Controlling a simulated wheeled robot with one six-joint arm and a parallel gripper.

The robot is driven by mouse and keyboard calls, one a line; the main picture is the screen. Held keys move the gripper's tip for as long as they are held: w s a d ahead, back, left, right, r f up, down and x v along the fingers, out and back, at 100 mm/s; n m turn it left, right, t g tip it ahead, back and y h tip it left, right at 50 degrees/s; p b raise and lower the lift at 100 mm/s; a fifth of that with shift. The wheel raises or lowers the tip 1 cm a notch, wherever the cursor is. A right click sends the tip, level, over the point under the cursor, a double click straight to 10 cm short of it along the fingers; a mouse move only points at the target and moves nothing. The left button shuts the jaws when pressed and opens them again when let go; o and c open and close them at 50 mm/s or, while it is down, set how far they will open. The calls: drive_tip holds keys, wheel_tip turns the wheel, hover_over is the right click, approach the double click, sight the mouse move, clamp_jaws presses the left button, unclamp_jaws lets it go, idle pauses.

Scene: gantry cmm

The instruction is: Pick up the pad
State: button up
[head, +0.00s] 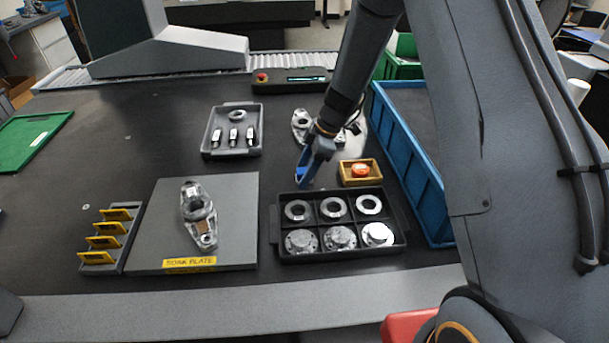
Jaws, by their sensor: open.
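A small orange round piece, which may be the pad (361,170), lies in a small tan tray (346,181) right of the middle; I cannot make out its details. My gripper (306,180) points down just left of this tray and above the far left edge of the black compartment tray. Its fingers look blue and open, with nothing visible between them. The gripper is apart from the orange piece.
The black compartment tray (274,228) holds metal rings and flanged discs. A grey plate (150,235) bears a metal part. A grey tray (232,153), yellow-tabbed rack (122,240) and blue bin (410,165) stand around. The table's left middle is clear.

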drive_tip(key=c, duration=1.1)
wheel_tip(320, 180, up, 10)
drive_tip(key=shift+b, duration=0.85)
